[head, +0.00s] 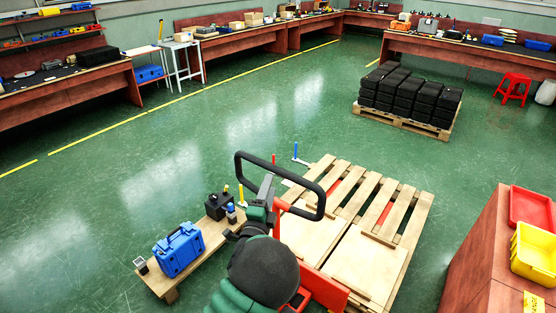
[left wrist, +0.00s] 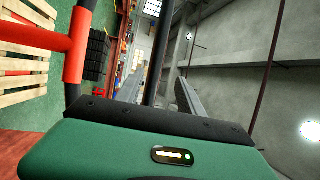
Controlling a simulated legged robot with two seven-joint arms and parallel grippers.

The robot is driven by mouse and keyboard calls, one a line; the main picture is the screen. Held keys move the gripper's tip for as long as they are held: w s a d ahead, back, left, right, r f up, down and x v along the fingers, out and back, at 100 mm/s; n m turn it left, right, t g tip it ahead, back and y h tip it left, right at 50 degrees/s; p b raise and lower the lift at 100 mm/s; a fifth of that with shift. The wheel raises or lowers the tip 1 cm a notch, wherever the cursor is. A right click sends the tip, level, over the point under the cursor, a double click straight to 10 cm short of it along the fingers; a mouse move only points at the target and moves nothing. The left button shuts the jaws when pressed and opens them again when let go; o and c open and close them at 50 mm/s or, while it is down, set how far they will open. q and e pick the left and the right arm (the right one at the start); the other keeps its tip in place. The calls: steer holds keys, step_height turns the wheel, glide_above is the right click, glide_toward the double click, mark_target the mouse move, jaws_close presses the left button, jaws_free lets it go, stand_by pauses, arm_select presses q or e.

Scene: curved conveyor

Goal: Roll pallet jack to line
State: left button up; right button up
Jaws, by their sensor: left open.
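The pallet jack's black loop handle (head: 321,200) stands upright near the middle of the head view. Its red shaft (head: 281,215) runs down toward the red body (head: 322,290), and red fork parts show between the slats of an empty wooden pallet (head: 362,262). My left gripper (head: 266,190) is open at the left side of the handle loop; whether the bar lies between its fingers cannot be told. My right gripper is not in view.
A low wooden board (head: 213,232) with a blue case (head: 179,250) lies left of the jack. Another pallet (head: 433,131) carries black crates at the back right. A red-brown bench (head: 478,250) stands at the right. Green floor is clear at the left and centre.

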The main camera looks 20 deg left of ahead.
mark_target(277, 171)
arm_select(q)
steer(key=w+p, duration=0.1)
steer(key=w, duration=0.7)
steer(key=shift+w+a, duration=0.15)
steer(key=shift+w, duration=0.2)
steer(key=w, duration=0.1)
steer(key=w+r, duration=0.1)
steer(key=shift+w+a, duration=0.2)
steer(key=shift+w, duration=0.2)
steer(key=shift+c, duration=0.9)
jaws_close()
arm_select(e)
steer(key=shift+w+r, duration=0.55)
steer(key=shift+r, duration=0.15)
arm_select(q)
steer(key=shift+s+f, duration=0.15)
steer(key=shift+f, duration=0.1)
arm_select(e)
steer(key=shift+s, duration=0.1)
